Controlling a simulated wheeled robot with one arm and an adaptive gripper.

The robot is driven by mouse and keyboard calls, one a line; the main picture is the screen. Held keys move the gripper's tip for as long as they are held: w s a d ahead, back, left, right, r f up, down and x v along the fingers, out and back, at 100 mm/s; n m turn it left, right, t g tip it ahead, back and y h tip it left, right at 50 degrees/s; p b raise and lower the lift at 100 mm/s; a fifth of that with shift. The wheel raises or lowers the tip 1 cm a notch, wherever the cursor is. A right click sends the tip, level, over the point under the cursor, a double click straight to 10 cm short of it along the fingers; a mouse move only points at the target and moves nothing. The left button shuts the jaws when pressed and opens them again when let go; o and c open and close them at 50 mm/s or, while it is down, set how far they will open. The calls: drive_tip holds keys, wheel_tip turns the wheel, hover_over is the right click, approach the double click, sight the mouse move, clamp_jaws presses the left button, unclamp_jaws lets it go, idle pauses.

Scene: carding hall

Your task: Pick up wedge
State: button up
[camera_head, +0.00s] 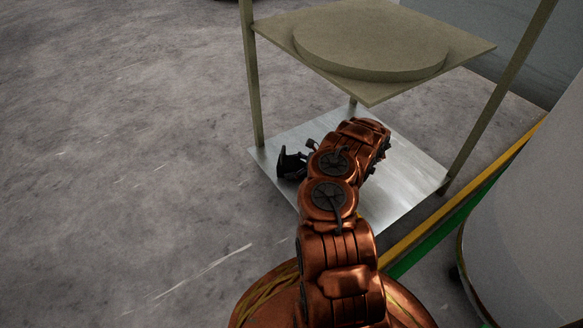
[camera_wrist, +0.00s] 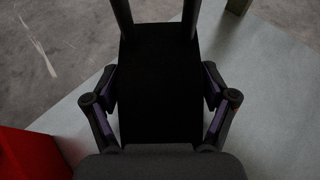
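My gripper (camera_head: 291,163) is low over the bright lower shelf, near its left edge, and points left in the head view. In the wrist view its two fingers (camera_wrist: 157,12) stand apart, with floor showing between them and nothing seen held. A red thing (camera_wrist: 30,155) with a straight edge is cut off at the lower left of the wrist view. I cannot tell whether it is the wedge. No wedge can be made out in the head view, where my arm hides part of the shelf.
The lower shelf (camera_head: 405,185) is shiny metal. Above it is an olive upper shelf (camera_head: 272,30) bearing a round disc (camera_head: 370,45), with corner posts (camera_head: 252,90). A pale cylinder (camera_head: 535,225) and yellow and green floor stripes (camera_head: 440,228) are on the right. Floor on the left is clear.

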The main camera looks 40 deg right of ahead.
sight(292, 163)
drive_tip(key=c, duration=1.4)
drive_tip(key=shift+r, duration=0.1)
drive_tip(key=shift+r+p, duration=0.5)
drive_tip(key=shift+r, duration=0.1)
wheel_tip(292, 163, up, 3)
drive_tip(key=shift+f+p, duration=0.1)
drive_tip(key=shift+p, duration=0.9)
drive_tip(key=s+d+p, duration=0.1)
drive_tip(key=s+d, duration=0.3)
drive_tip(key=s+d+p, duration=0.2)
drive_tip(key=s+d, duration=0.2)
drive_tip(key=s+d+p, duration=0.2)
drive_tip(key=s+d, duration=0.2)
drive_tip(key=s, duration=0.1)
drive_tip(key=shift+d+f, duration=0.2)
drive_tip(key=shift+f, duration=0.1)
